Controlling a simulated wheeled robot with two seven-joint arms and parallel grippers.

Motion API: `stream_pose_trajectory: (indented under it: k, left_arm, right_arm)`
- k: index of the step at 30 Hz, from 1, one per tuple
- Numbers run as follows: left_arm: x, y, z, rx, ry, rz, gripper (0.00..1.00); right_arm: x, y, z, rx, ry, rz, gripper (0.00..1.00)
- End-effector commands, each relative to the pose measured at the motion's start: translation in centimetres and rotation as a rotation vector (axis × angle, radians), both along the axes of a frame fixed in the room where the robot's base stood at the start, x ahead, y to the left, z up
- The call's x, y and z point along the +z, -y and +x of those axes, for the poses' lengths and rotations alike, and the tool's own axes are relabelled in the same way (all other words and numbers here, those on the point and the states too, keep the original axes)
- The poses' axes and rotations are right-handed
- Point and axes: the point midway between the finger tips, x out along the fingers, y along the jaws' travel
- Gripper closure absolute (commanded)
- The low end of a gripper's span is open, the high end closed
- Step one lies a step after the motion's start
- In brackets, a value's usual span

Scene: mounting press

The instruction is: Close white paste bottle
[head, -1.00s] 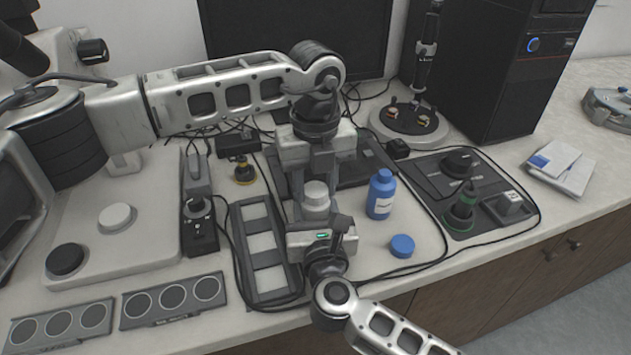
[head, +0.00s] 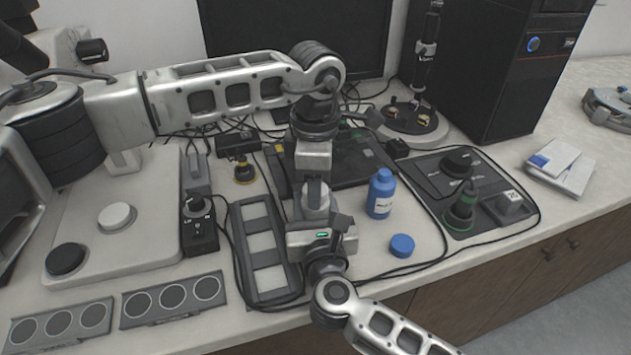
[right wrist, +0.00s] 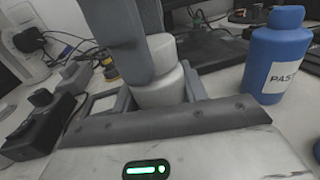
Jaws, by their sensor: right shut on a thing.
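My right gripper is shut on the bottle's body. In the right wrist view the white bottle (right wrist: 163,92) shows with its white cap (right wrist: 166,50) on top. My left gripper (head: 314,185) points straight down over the bottle from above. In the right wrist view a grey finger of it stands beside the cap and covers its left part. The other finger is largely hidden, so I cannot tell whether the jaws are shut on the cap.
A blue paste bottle (head: 381,195) stands close on the right, with a blue cap (head: 402,245) lying in front of it. A slotted tray (head: 265,255) and a black control box (head: 199,225) lie on the left. Cables cross the counter.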

Motion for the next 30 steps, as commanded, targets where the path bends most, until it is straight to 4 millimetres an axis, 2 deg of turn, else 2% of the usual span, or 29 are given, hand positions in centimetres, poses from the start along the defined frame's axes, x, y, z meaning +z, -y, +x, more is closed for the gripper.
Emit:
stream_pose_trajectory:
  k: [1, 3, 11, 14, 17, 24, 30]
  left_arm:
    - [0.0, 0.0, 0.0, 0.001, 0.001, 0.000, 0.51]
    - [0.0, 0.0, 0.0, 0.002, 0.001, 0.000, 0.37]
    - [0.1, 0.0, 0.0, 0.003, 0.000, 0.000, 0.37]
    - [0.6, 0.0, 0.0, 0.004, 0.001, 0.000, 0.37]
    - [2.0, 0.0, 0.1, 0.004, 0.003, -0.001, 0.37]
    - [7.2, 0.0, 0.1, 0.003, 0.004, -0.001, 0.37]
    - [10.6, 0.0, 0.0, 0.003, 0.003, 0.000, 0.37]
  right_arm:
    - [0.0, 0.0, 0.0, -0.001, 0.000, 0.000, 1.00]
    - [0.0, 0.0, 0.0, -0.001, 0.000, 0.000, 1.00]
    - [0.0, 0.0, 0.0, 0.000, 0.000, -0.001, 1.00]
    - [0.0, 0.0, 0.0, 0.000, 0.000, -0.001, 1.00]
    - [0.0, 0.0, 0.0, 0.000, 0.000, -0.001, 1.00]
    - [0.0, 0.0, 0.0, 0.000, 0.000, -0.001, 1.00]
    - [0.0, 0.0, 0.0, 0.000, 0.000, -0.001, 1.00]
